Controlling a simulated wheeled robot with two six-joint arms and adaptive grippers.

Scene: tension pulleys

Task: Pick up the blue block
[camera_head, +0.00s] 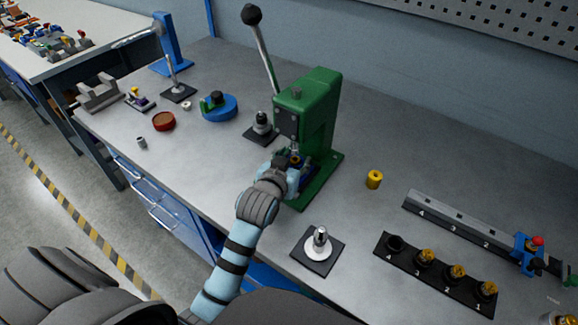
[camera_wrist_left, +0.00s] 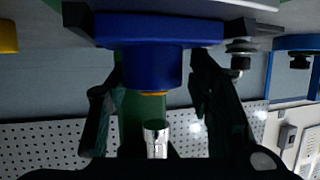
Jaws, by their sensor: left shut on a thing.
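The blue block (camera_wrist_left: 152,65) shows in the left wrist view as a wide flange with a narrower round part. A thin orange-yellow ring (camera_wrist_left: 152,93) shows at the end of that round part, facing the silver ram (camera_wrist_left: 156,138). My left gripper (camera_head: 291,167) is at the front of the green press (camera_head: 318,110), between its head and base. Its dark fingers lie on both sides of the block, shut on it. In the head view the gripper and press hide much of the block, so I cannot tell whether it touches the base. My right gripper is not in view.
The press lever (camera_head: 262,50) rises up and left. A black plate with a silver part (camera_head: 319,243) lies in front. A yellow cylinder (camera_head: 374,179), a numbered black rack (camera_head: 440,275) and a grey rail (camera_head: 455,222) are to the right. Several parts stand left.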

